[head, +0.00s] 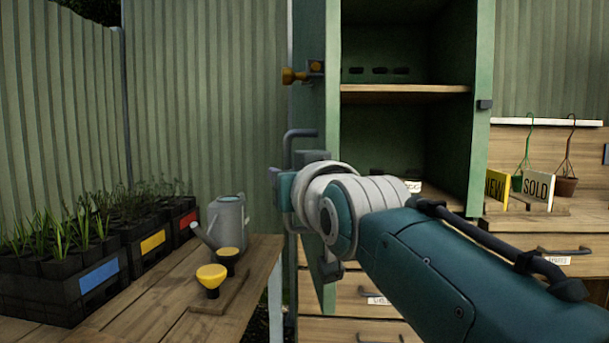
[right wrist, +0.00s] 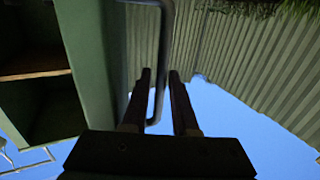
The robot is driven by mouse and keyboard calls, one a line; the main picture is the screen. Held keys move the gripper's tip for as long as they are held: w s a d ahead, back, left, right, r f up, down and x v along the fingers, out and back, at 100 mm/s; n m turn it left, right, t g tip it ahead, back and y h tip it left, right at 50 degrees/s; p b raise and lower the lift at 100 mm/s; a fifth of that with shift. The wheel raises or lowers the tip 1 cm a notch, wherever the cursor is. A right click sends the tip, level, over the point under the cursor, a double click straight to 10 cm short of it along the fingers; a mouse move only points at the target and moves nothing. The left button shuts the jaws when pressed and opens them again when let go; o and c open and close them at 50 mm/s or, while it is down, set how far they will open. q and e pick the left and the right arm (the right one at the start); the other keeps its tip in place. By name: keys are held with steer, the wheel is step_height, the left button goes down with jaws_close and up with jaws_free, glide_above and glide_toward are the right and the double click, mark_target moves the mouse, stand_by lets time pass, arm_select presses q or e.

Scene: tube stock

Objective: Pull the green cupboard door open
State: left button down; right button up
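The green cupboard door (head: 312,110) stands swung out from the cupboard, seen nearly edge-on in the head view. The cupboard (head: 482,60) shows its inside and a wooden shelf. A grey bar handle (head: 300,133) is on the door's left side. My right gripper (head: 288,192) is at the handle, its fingers mostly hidden behind its wrist in the head view. In the right wrist view the two dark fingers (right wrist: 160,78) are apart, with the handle bar (right wrist: 165,20) between them and narrow gaps beside it. My left gripper is not in view.
A wooden bench (head: 150,318) at the left holds dark plant crates (head: 75,300), a grey watering can (head: 229,222) and yellow-topped pieces (head: 211,277). Drawers (head: 350,300) lie below the cupboard. A SOLD sign (head: 537,188) stands at the right.

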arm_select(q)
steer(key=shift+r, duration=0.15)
arm_select(e)
steer(key=shift+s+r, duration=0.1)
steer(key=shift+s, duration=0.05)
